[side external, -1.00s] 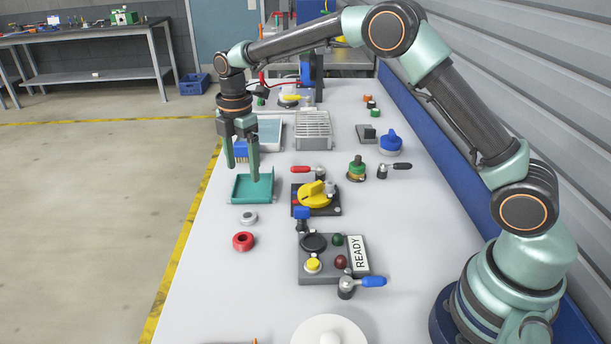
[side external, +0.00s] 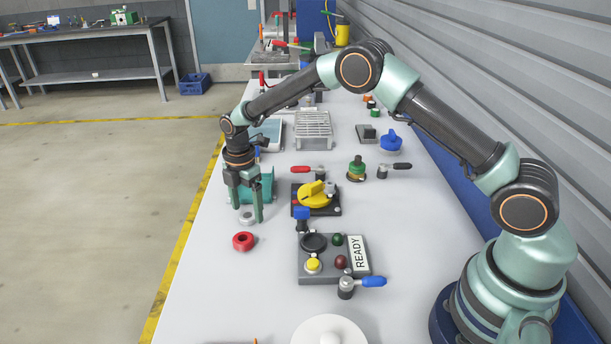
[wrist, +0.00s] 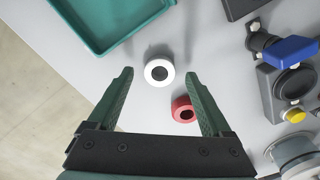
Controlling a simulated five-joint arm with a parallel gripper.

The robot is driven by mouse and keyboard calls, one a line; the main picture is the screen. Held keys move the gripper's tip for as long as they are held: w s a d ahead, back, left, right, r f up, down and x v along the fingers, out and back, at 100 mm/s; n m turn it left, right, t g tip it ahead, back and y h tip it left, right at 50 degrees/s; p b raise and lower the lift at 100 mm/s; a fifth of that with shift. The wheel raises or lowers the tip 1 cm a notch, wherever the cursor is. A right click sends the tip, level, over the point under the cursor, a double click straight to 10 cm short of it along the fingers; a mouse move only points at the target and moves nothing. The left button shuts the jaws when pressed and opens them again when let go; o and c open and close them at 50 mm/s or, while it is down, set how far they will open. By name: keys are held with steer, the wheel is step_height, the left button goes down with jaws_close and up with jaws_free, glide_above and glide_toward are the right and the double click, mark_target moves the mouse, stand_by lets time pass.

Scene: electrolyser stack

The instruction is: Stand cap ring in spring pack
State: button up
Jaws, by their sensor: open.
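A small pale grey ring (side external: 247,218), likely the cap ring, lies flat on the table. It looks white with a dark centre hole in the wrist view (wrist: 159,62). My gripper (side external: 248,213) is open, pointing down, with its fingers to either side of the ring in the picture. The wrist view shows the ring in line with the gap between the fingertips (wrist: 160,76); I cannot tell how far above the table they are. A green part on a brass-coloured base (side external: 356,169) stands right of centre; I cannot tell whether it is the spring pack.
A red ring (side external: 243,241) lies close to the grey one, towards the viewer. A teal tray (side external: 265,186) stands just behind my gripper. A yellow knob (side external: 315,195) and a grey control box (side external: 321,272) with a READY label are to the right. The table's left front is clear.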

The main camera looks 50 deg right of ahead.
steer(key=shift+f, duration=0.65)
jaws_close()
steer(key=shift+r, duration=0.1)
step_height(320, 180, up, 19)
steer(key=s+d+f+m, duration=0.2)
steer(key=d, duration=0.9)
steer(key=s+d+f+m, duration=0.2)
steer(key=s+d, duration=0.1)
steer(key=d, duration=0.8)
steer(key=s+d+f+m, duration=0.1)
steer(key=s+d+f, duration=0.1)
steer(key=d, duration=0.9)
steer(key=shift+s+f+m, duration=0.1)
steer(key=shift+s+m, duration=0.3)
steer(key=shift+s, duration=0.15)
